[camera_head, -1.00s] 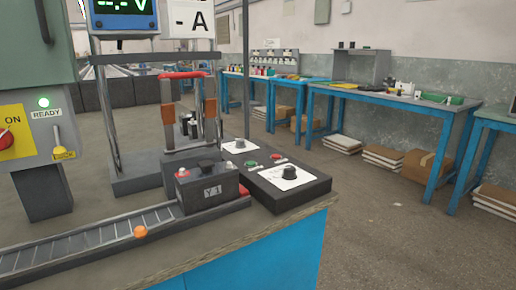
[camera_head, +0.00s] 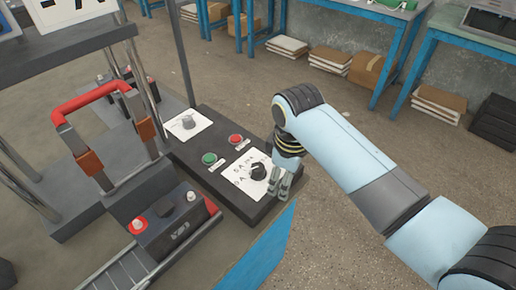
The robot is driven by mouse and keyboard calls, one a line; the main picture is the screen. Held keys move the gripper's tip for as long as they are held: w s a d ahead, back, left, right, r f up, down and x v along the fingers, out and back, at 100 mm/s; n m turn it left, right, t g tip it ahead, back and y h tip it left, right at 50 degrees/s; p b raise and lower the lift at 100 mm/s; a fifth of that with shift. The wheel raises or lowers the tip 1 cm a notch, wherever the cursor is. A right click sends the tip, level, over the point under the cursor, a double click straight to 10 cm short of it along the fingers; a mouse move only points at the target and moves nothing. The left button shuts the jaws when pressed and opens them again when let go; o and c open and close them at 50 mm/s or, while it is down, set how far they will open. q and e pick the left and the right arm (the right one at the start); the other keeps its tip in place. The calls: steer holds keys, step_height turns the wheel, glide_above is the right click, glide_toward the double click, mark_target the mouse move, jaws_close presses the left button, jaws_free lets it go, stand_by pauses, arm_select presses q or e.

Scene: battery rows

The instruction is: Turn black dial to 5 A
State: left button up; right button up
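The black dial (camera_head: 258,172) sits on a white scale plate (camera_head: 238,181) on the dark control box (camera_head: 210,150). The plate has printed "A" marks; the figures are too small to read surely. My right gripper (camera_head: 279,191) points down just right of the black dial, over the box's right edge. A small gap seems to lie between its fingers and the dial, but contact is hard to judge. Its fingers are small and close together, so their opening is unclear. My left gripper is not in view.
Blue workbenches stand behind.

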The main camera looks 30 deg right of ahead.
mark_target(258, 167)
steer(key=w+a+r+n+g+p, duration=0.1)
steer(key=w+a+r+n+p, duration=0.2)
steer(key=w+r, duration=0.5)
steer(key=shift+n, duration=0.4)
steer(key=f, duration=0.3)
steer(key=f+b, duration=0.1)
steer(key=f, duration=0.2)
steer(key=f+b, duration=0.1)
steer(key=f, duration=0.3)
steer(key=shift+s+d+f, duration=0.1)
steer(key=shift+s+d, duration=0.05)
steer(key=shift+s, duration=0.1)
steer(key=shift+c, duration=0.4)
steer(key=c, duration=1.1)
steer(key=shift+o, duration=0.2)
